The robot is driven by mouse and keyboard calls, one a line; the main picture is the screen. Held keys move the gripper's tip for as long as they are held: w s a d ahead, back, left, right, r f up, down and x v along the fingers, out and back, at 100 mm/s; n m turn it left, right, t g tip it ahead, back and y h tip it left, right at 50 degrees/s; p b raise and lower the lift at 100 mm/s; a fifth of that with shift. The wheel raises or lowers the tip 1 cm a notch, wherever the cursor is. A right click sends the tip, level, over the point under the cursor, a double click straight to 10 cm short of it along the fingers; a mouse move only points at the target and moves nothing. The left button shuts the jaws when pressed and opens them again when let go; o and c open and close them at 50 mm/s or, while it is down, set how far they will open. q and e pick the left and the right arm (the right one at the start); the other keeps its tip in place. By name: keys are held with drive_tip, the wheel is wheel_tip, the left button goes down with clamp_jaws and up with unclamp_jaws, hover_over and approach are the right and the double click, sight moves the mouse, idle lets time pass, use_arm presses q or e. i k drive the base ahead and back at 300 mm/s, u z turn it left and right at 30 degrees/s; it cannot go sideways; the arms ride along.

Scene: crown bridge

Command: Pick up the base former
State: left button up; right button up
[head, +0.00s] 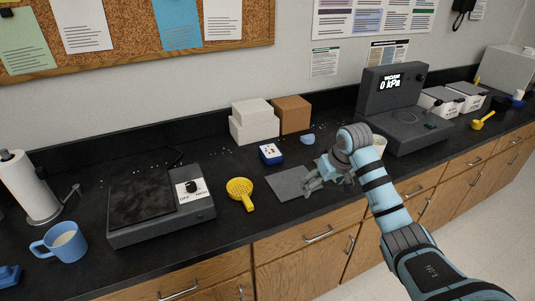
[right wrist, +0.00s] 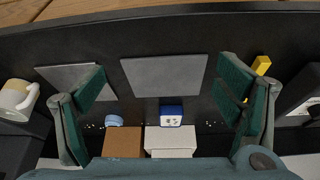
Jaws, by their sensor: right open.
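A small light-blue piece (head: 308,139), which looks like the base former, lies on the black counter in front of the brown box. It also shows in the right wrist view (right wrist: 114,120), near the left finger. My right gripper (head: 314,182) is open and empty above the grey mat (head: 288,184), nearer the counter's front than the piece. In the right wrist view its two fingers (right wrist: 162,84) are wide apart with the central grey mat between them. A second grey mat (right wrist: 72,76) is partly covered by a finger. My left gripper is not in view.
A blue box with a white top (head: 270,154) stands left of the light-blue piece. White boxes (head: 254,124) and a brown box (head: 292,114) stand behind. A yellow scoop (head: 240,190) and a dark switch unit (head: 160,205) are left; the vacuum unit (head: 398,108) is right.

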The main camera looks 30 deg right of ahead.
sight(270, 153)
drive_tip(key=i, duration=0.95)
